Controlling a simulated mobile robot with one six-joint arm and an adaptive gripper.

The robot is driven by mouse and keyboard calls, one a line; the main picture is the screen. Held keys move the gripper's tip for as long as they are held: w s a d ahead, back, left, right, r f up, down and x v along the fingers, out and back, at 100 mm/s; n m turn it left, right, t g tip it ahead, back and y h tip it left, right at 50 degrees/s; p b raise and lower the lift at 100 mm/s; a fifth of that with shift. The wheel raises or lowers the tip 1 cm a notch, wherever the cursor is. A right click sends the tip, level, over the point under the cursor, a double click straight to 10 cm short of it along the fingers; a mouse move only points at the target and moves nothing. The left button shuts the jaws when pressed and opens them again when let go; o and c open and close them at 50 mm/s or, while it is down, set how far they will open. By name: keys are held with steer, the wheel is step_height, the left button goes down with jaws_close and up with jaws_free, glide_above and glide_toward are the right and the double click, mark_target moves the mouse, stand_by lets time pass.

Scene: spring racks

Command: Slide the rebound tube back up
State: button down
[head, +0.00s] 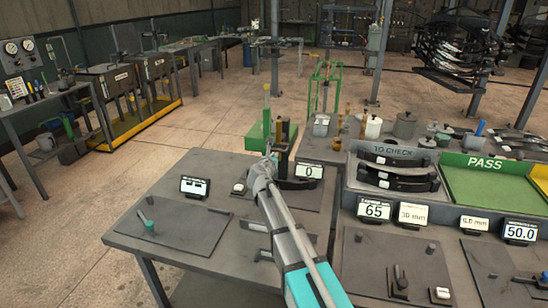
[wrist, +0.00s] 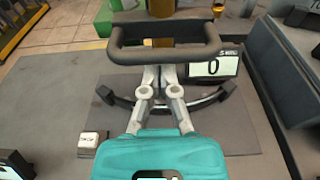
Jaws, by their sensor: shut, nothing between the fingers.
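The tube is probably the upright brass-and-dark cylinder (head: 281,132) on the near table in the head view. A brass cylinder (wrist: 162,8) also shows at the top edge of the wrist view, cut off by the frame. A thick dark bar with bent ends (wrist: 165,34) crosses in front of it. My gripper (head: 271,158) is beside the dark post in the head view. In the wrist view my gripper (wrist: 160,73) is shut and empty, its fingertips just below the bar; I cannot tell whether they touch. A black curved spring (wrist: 208,105) lies below the fingers.
A display reading 0 (head: 309,171) stands right of the post. A green block (head: 255,138) with a thin upright is behind it. A grey rack (head: 352,200) and a green PASS tray (head: 495,185) stand to the right. The plate (head: 175,228) at left is mostly clear.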

steer(key=s+a+f+b, duration=0.1)
steer(key=s+a, duration=0.2)
steer(key=s, duration=0.6)
steer(key=shift+a+f, duration=0.15)
steer(key=shift+f, duration=0.1)
stand_by(0.5)
